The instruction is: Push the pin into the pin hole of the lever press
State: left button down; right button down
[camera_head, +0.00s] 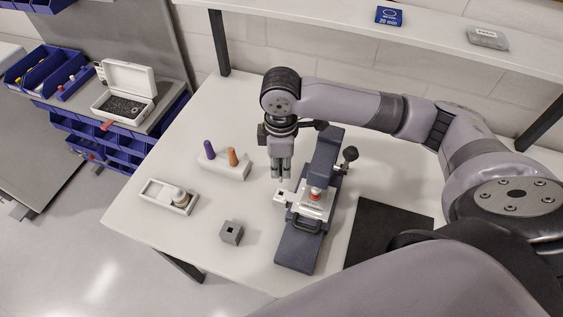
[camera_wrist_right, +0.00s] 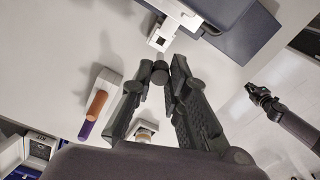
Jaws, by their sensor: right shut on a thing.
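The lever press (camera_head: 322,152) stands on the white table, dark blue-grey, with a dark lever knob (camera_head: 349,154) at its right and a red-topped piece on its white fixture (camera_head: 312,203). In the wrist view a white block with a dark square hole (camera_wrist_right: 162,36) shows beside the press base (camera_wrist_right: 240,40). My right gripper (camera_head: 280,178) points down just left of the press. In the wrist view its fingers are shut on a short dark piece, seemingly the pin (camera_wrist_right: 160,73), apart from the white block. A dark gripper at the right, apparently my left one (camera_wrist_right: 258,95), is far from the press.
A white stand with purple and orange pegs (camera_head: 225,166) is left of my right gripper. A white tray (camera_head: 153,190) with a pale round piece and a grey cube with a hole (camera_head: 232,233) lie nearer the front. A black mat (camera_head: 385,228) lies right of the press.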

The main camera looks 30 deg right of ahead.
aim_at(281, 182)
jog(key=shift+s+r+p, duration=0.1)
jog(key=shift+r+p, duration=0.05)
jog(key=shift+p, duration=0.55)
notch_tip(281, 182, down, 5)
jog(key=shift+r+b, duration=0.1)
jog(key=shift+b, duration=0.4)
jog(key=shift+f, duration=0.45)
jog(key=shift+r+p, duration=0.1)
jog(key=shift+p, duration=0.4)
jog(key=shift+p, duration=0.6)
dwell(0.4)
